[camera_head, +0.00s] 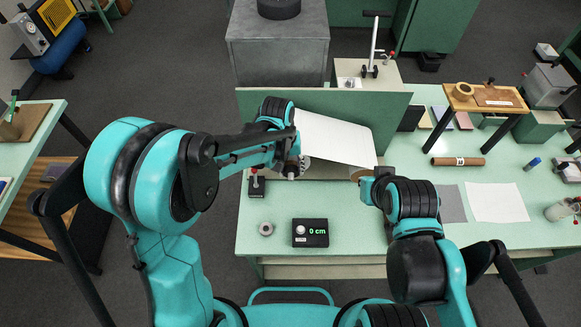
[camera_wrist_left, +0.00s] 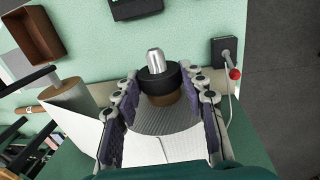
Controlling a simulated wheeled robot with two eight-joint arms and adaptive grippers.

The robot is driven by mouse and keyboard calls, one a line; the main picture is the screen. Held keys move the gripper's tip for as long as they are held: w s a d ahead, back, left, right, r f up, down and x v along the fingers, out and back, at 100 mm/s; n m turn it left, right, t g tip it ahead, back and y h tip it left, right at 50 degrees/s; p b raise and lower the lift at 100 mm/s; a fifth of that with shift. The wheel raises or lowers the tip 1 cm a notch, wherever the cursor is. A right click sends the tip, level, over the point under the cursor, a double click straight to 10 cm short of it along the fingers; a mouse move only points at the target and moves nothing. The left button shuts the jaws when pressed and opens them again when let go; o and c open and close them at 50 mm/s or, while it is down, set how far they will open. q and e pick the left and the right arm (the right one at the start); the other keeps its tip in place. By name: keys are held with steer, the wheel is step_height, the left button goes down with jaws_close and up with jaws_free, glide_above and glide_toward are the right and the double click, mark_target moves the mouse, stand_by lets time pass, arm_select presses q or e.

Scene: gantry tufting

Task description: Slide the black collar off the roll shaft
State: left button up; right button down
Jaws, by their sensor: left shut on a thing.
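The black collar (camera_wrist_left: 158,78) sits around the roll shaft (camera_wrist_left: 155,58), whose silver tip sticks out past it toward my body. Behind the collar a brown core and a grey ribbed surface show in the left wrist view. My left gripper (camera_wrist_left: 160,82) has its padded fingers on both sides of the collar, shut on it. In the head view my left gripper (camera_head: 290,163) mostly covers the collar, and the silver shaft tip (camera_head: 291,177) shows just below. My right gripper (camera_head: 364,183) is beside a tan roll end (camera_head: 357,174); its fingers are not clear.
A white sheet (camera_head: 335,140) lies behind the grippers, before a green panel (camera_head: 390,110). A black box with a red lever (camera_wrist_left: 224,52) stands close beside the left gripper.

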arm_select(q)
steer(key=s, duration=0.6)
steer(key=shift+s+b, duration=0.3)
steer(key=shift+b, duration=0.05)
stand_by(1.2)
stand_by(0.4)
